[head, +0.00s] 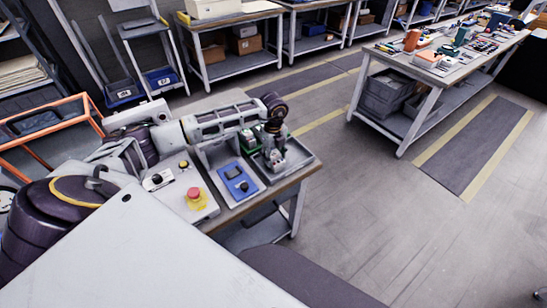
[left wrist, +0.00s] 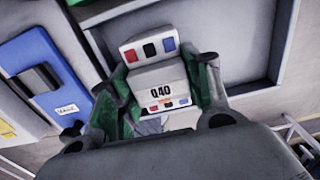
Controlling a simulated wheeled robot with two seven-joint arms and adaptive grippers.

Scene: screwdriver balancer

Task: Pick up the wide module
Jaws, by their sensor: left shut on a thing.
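The wide module (left wrist: 160,85) is a pale grey block in the left wrist view, with a display reading 0.40 and red, black and blue parts on its face. My left gripper (left wrist: 163,108) is shut on it, with green-sided fingers on both sides. In the head view my left gripper (head: 274,150) points down over a grey tray at the bench's right end, and the module (head: 275,158) is mostly hidden there. I cannot tell whether it touches the tray floor. My right gripper is not in view.
The grey tray (head: 301,160) has raised walls. Left of it, a blue device (head: 237,182) sits in another tray. A red emergency button (head: 196,196) is nearer on the bench. A second bench (head: 437,78) with several items stands across the open floor.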

